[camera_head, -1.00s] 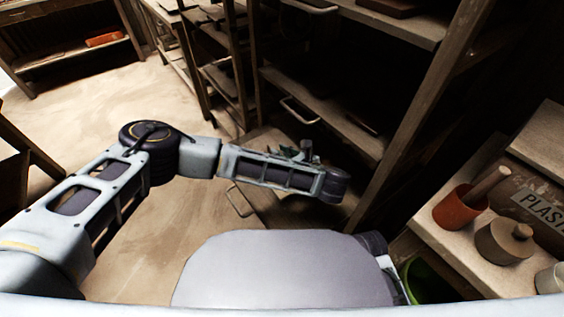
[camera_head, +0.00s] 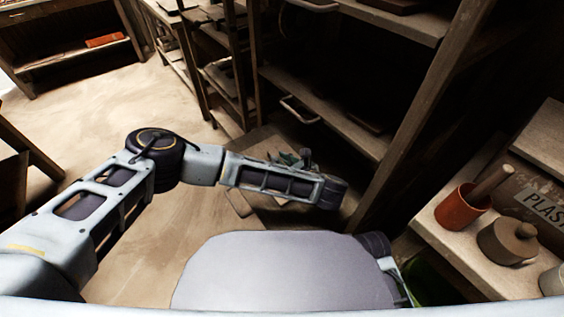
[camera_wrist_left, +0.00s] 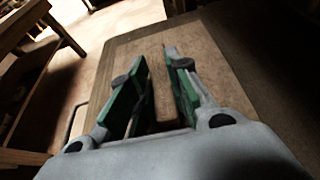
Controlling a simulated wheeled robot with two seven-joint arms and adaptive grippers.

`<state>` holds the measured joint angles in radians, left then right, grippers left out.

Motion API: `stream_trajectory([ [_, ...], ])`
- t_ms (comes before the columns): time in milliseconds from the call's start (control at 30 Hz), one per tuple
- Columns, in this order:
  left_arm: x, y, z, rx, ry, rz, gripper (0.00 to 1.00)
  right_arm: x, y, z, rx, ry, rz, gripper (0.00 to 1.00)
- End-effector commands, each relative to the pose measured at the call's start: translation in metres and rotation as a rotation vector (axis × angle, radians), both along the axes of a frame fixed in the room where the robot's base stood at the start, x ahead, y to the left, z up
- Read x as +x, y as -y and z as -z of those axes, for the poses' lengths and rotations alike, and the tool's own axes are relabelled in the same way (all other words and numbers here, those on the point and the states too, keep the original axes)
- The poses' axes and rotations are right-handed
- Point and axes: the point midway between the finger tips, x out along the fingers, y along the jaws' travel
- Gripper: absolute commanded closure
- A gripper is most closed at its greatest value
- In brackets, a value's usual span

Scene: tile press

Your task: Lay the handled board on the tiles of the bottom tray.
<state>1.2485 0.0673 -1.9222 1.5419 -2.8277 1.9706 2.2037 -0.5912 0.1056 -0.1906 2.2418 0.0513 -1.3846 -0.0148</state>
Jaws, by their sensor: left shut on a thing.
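The handled board (camera_wrist_left: 222,80) is a flat brown panel with a raised wooden bar handle (camera_wrist_left: 163,92), seen in the left wrist view. My left gripper (camera_wrist_left: 166,62) is shut on this handle, with one green finger on each side. In the head view my left gripper (camera_head: 290,158) is mostly behind my forearm, low in front of the rack. The bottom tray shows chiefly by its pale metal handle (camera_head: 239,203), which also shows beside the board in the wrist view (camera_wrist_left: 76,120). The tiles are hidden, so I cannot tell whether the board touches them. My right gripper is out of view.
A dark wooden rack with shelves (camera_head: 335,120) stands just beyond my left arm, its post (camera_head: 420,115) close on the right. Another tray handle (camera_head: 299,110) sticks out above. A worktop (camera_head: 460,250) holds an orange pot (camera_head: 461,207). The floor at left is clear.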

Motion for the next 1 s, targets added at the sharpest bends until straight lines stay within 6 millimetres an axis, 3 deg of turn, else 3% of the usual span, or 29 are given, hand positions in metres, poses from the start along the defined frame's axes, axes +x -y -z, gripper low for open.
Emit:
stream_trajectory([
  [167,0.0004,0.0001,0.0017,0.0,0.001,0.0,1.0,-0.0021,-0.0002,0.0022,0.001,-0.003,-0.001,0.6],
  [200,0.0,0.0,0.002,0.0,0.0,0.0,0.77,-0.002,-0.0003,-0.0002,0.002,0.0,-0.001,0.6],
  [333,0.0001,0.0,0.0017,0.0,0.0,0.0,0.6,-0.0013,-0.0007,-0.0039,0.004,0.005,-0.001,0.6],
  [900,-0.0001,-0.0001,-0.0013,0.0,0.0,0.0,0.59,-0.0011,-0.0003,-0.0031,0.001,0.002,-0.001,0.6],
  [1000,-0.0073,0.0063,-0.0052,-0.001,-0.001,0.003,0.59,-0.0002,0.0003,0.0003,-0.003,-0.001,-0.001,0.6],
])
